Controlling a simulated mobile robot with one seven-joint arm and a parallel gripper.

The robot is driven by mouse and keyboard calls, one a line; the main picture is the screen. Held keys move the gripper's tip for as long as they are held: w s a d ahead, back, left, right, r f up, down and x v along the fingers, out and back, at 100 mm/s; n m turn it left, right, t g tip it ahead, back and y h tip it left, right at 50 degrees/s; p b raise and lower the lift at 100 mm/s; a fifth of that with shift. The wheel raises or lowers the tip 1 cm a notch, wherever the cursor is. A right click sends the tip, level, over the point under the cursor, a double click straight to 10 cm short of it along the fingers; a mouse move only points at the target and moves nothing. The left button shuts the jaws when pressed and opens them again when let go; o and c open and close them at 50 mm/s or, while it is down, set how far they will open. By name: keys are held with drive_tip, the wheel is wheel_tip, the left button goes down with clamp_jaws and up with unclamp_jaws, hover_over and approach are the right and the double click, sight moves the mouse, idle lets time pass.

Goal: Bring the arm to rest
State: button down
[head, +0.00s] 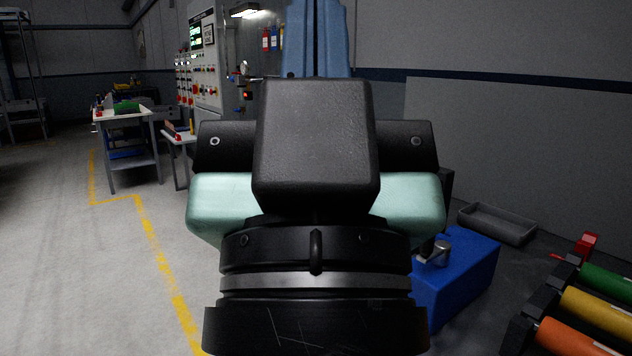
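My arm fills the middle of the head view, close to the camera. Its end, my gripper (315,145), shows as a black block in front of a wide mint-green body with black parts at both sides. Black and grey rings of my wrist lie below it. The fingertips are hidden behind the block, so I cannot tell whether they are open or shut. No held object shows. Nothing is seen touching the arm.
A blue box (468,280) and a grey tray (497,224) lie on the floor at right. Coloured rollers (597,310) stand at lower right. A control cabinet (205,60), white table (125,112) and small bench (178,138) stand back left. Floor at left is clear.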

wheel_tip(320, 180, up, 19)
drive_tip(key=p, duration=1.6)
drive_tip(key=shift+f, duration=0.2)
drive_tip(key=shift+a, duration=0.15)
